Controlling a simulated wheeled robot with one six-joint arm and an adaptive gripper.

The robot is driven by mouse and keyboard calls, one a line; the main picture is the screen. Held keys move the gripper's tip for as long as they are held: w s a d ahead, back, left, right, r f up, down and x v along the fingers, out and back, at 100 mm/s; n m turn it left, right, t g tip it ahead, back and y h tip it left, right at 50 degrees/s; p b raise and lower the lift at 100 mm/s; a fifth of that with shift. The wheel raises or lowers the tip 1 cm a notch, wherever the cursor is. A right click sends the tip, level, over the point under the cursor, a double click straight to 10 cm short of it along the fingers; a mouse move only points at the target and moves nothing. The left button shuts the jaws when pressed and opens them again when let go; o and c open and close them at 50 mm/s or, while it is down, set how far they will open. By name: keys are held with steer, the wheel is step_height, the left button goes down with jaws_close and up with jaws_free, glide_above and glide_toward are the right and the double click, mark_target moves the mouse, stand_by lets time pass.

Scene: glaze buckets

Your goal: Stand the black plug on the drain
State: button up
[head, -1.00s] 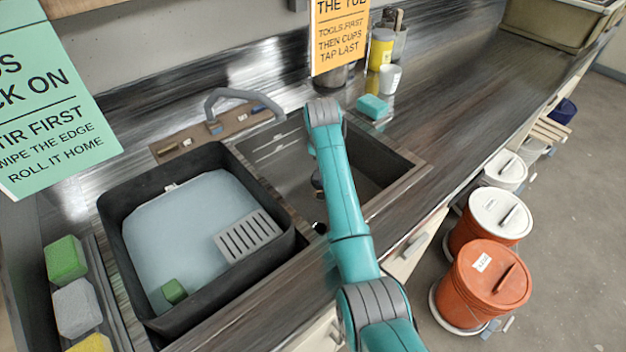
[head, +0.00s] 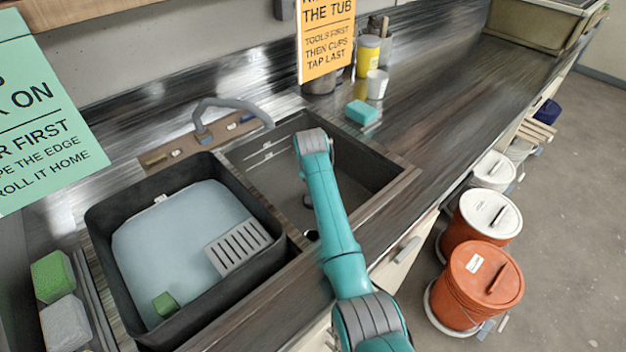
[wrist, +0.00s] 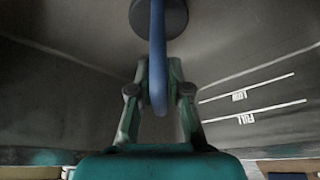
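A dark round disc (wrist: 158,16), which looks like the black plug, shows at the top of the wrist view. A blue loop handle (wrist: 158,60) runs from it toward the camera. My gripper (wrist: 158,75) has its fingertips closed in on both sides of this blue handle.
A black tub (head: 110,290) with pale liquid, a grey slotted plate (head: 238,248) and a green block (head: 165,304) stands left of the sink. A grey tap (head: 225,103) is behind. A teal sponge (head: 361,112) and white cup (head: 377,84) sit on the counter. Orange buckets (head: 470,300) stand right.

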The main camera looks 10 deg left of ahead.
steer(key=shift+o, duration=1)
steer(key=shift+r, duration=0.2)
steer(key=v, duration=1.2)
steer(key=shift+w, duration=0.1)
